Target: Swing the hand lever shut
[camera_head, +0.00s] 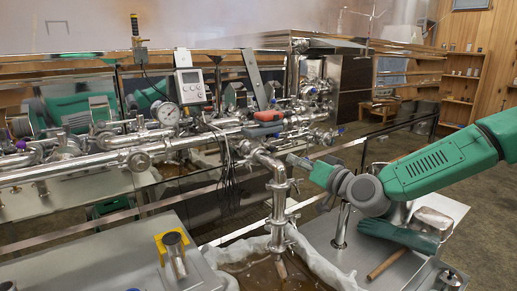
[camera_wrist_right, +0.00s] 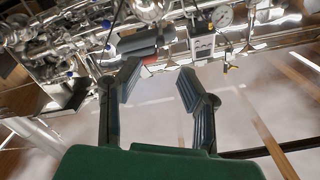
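A dark grey handle (camera_head: 262,131) with a red piece (camera_head: 268,115) beside it lies along the shiny pipework in the middle of the head view. I take this handle for the hand lever, but cannot be sure. The dark handle (camera_wrist_right: 140,43) also shows in the right wrist view, beyond the fingertips, with a bit of red under it. My right gripper (camera_head: 297,161) comes in from the right, to the right of and lower than the handle, apart from it. In the wrist view its two fingers (camera_wrist_right: 159,72) stand apart with nothing between them. My left gripper is not in view.
A round gauge (camera_head: 167,113) and a white meter (camera_head: 190,86) stand left of the handle. A vertical pipe (camera_head: 279,205) drops into a basin of brown liquid below my gripper. A wooden-handled tool (camera_head: 388,263) and a yellow-framed piece (camera_head: 172,243) sit on the front metal surfaces.

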